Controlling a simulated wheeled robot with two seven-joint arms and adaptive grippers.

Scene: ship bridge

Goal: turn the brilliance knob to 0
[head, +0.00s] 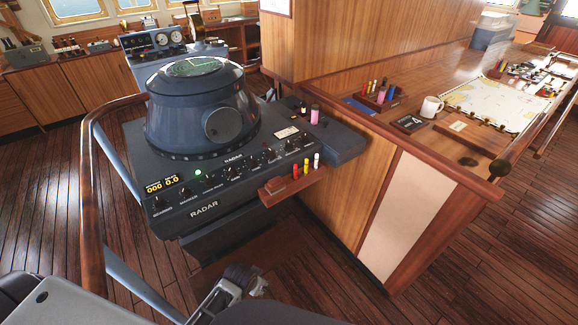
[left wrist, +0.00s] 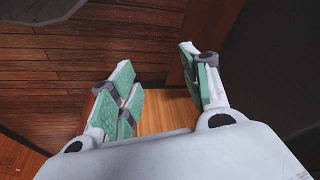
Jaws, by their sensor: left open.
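The radar console (head: 185,218) stands ahead with a row of small dark knobs on its sloped front panel. Their labels are small. The brilliance knob is one of this row, but I cannot read for certain which one. A knob (head: 207,185) left of the middle has a longer label under it. My left gripper (head: 245,278) is low in the head view, in front of the console and apart from the knobs. In the left wrist view its green-padded fingers (left wrist: 158,85) are spread with nothing between them. My right gripper is out of view.
A wooden pen ledge (head: 290,182) with red, yellow and white markers sticks out below the panel's right end. A wooden handrail (head: 88,190) curves around the left. The chart table's wooden side (head: 330,190) stands close on the right. Floor (head: 305,285) is clear in front.

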